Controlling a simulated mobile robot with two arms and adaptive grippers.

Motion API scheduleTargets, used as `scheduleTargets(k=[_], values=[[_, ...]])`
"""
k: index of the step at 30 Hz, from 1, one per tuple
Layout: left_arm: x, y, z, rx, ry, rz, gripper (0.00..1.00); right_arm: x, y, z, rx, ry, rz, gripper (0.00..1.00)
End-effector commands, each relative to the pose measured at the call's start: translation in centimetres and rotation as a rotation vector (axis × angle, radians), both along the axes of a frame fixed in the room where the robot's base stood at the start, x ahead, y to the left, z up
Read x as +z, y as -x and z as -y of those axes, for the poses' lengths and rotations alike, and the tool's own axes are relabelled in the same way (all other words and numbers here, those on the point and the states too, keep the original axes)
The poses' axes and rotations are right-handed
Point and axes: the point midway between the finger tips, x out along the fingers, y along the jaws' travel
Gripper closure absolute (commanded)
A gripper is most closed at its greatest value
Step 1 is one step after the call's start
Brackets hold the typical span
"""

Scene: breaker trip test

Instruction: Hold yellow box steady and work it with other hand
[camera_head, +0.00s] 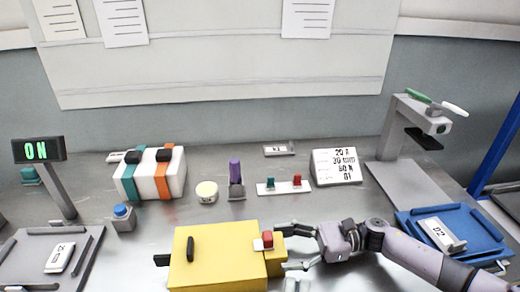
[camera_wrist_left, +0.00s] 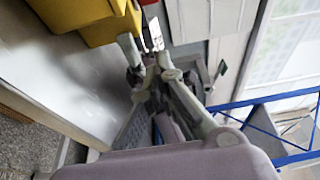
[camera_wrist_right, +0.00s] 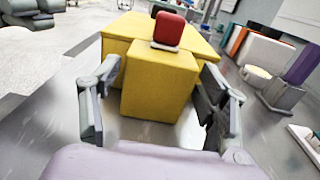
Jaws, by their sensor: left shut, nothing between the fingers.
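The yellow box (camera_head: 215,262) lies on the metal bench, with a black handle (camera_head: 190,248) on top and a black stub at its left end. A narrower yellow block at its right end carries a red switch (camera_head: 264,240). My right gripper (camera_head: 288,248) is open at that block. In the right wrist view its fingers (camera_wrist_right: 158,100) stand on either side of the block, with a visible gap on the left. My left gripper (camera_head: 297,284) shows only partly at the bottom edge. In the left wrist view it is shut and empty (camera_wrist_left: 150,48), beside the yellow box (camera_wrist_left: 105,25).
A green ON display (camera_head: 39,150) and blue button (camera_head: 122,211) stand left. Behind are a striped white case (camera_head: 152,178), a round cream piece (camera_head: 207,191), a purple lever (camera_head: 235,172) and a label block (camera_head: 336,166). A blue tray (camera_head: 470,229) lies right.

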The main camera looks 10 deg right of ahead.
Motion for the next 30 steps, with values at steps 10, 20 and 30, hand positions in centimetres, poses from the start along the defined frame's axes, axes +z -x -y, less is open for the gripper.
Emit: scheduleTargets(k=[10,20,30], values=[[0.0,0.0,0.0,0.000,0.000,0.000,1.00,0.0,0.0,0.0,0.000,0.000,0.000,0.19],[0.0,0.0,0.0,0.000,0.000,0.000,1.00,0.0,-0.1,2.7,-0.004,0.001,-0.001,0.19],[0.2,0.0,0.0,0.000,0.000,0.000,1.00,0.2,-0.2,7.2,-0.002,0.000,0.000,0.19]])
